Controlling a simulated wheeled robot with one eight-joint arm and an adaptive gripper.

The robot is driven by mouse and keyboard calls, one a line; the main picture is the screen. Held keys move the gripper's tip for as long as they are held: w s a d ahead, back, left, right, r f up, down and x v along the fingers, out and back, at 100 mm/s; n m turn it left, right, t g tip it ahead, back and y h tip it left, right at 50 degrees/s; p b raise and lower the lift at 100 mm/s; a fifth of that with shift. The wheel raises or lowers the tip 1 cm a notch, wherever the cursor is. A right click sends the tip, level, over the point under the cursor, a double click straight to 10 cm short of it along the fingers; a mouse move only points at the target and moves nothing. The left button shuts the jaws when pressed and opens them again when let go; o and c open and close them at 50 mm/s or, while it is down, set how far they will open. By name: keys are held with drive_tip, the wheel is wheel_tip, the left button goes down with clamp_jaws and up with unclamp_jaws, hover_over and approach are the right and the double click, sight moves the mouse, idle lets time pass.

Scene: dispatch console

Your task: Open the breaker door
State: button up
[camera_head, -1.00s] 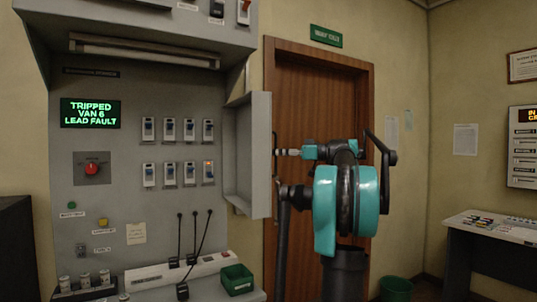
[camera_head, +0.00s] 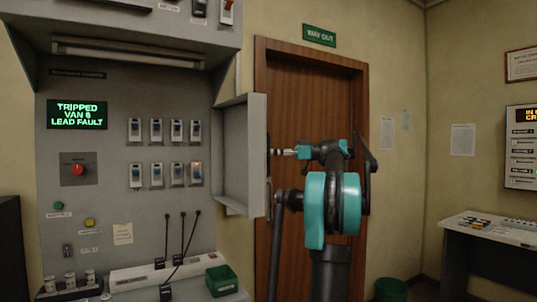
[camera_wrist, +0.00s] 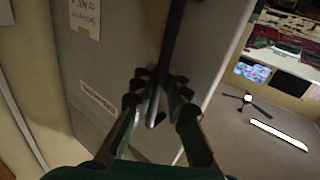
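The breaker door (camera_head: 243,160) is a grey panel standing swung out at the right side of the breaker cabinet (camera_head: 110,215). The breakers behind it are in plain view. In the wrist view the door's face (camera_wrist: 110,60) fills the middle, with a dark bar handle (camera_wrist: 174,35) running down it. My gripper (camera_wrist: 158,85) has its two fingers on either side of the handle near its lower end. The fingers look apart, with gaps beside the bar; contact is unclear.
A lit display (camera_head: 78,115) and red knob (camera_head: 78,169) are on the cabinet. A green box (camera_head: 222,280) sits on the ledge below. A wooden door (camera_head: 310,95) stands behind my arm. A desk (camera_head: 490,232) and a green bin (camera_head: 391,289) are at right.

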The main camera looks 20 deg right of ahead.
drive_tip(key=o, duration=0.3)
drive_tip(key=shift+w, duration=0.1)
drive_tip(key=v, duration=1.2)
